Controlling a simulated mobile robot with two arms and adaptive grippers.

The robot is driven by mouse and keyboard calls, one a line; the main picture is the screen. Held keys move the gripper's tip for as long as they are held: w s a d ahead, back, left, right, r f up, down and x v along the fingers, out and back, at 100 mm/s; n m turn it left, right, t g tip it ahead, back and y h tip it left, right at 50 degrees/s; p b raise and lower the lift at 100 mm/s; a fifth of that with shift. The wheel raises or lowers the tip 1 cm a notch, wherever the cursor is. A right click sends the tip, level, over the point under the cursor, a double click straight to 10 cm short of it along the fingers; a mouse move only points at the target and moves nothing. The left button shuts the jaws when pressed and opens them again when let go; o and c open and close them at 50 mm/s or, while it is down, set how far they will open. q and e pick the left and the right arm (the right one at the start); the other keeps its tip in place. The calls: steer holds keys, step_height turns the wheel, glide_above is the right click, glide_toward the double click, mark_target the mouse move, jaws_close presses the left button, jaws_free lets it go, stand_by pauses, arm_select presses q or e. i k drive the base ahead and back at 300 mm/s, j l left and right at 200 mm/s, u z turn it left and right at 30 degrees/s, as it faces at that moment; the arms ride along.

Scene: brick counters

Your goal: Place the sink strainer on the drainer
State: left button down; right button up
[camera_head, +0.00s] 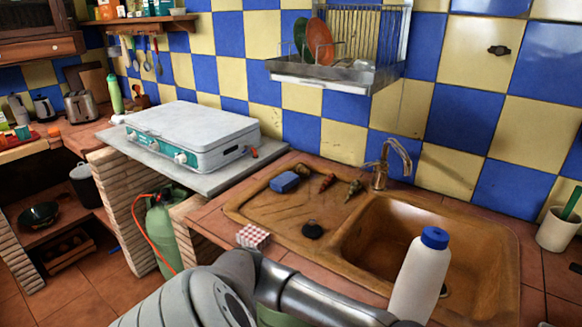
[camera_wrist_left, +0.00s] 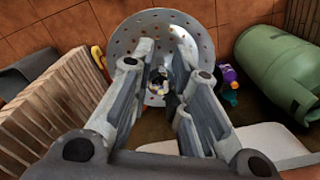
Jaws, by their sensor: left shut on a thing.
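The sink strainer (camera_wrist_left: 190,24) is a round, perforated metal disc in the left wrist view. My left gripper (camera_wrist_left: 160,84) is shut on a small part at its middle, and the fingers cover some of the disc. The gripper and strainer do not show in the head view. The brown sink has a ribbed drainer (camera_head: 275,212) left of its basin (camera_head: 385,228). A blue sponge (camera_head: 285,181), small items and a black round piece (camera_head: 312,229) lie on that side. My right gripper is not in view.
A wire dish rack (camera_head: 335,78) with plates hangs on the tiled wall. A white bottle with a blue cap (camera_head: 418,275) stands in front of the basin. A faucet (camera_head: 381,168) rises behind it. A green gas cylinder (camera_wrist_left: 278,62) is near my left gripper.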

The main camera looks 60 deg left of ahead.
mark_target(286, 218)
steer(key=k+j, duration=0.1)
steer(key=j, duration=0.25)
steer(key=k+j, duration=0.15)
steer(key=j, duration=0.2)
steer(key=k+j+z, duration=0.1)
steer(key=j, duration=0.25)
steer(key=k+j, duration=0.1)
steer(key=j, duration=0.25)
steer(key=k+j, duration=0.15)
steer(key=j, duration=0.2)
steer(key=k+j, duration=0.15)
steer(key=j, duration=0.2)
steer(key=i+z, duration=0.05)
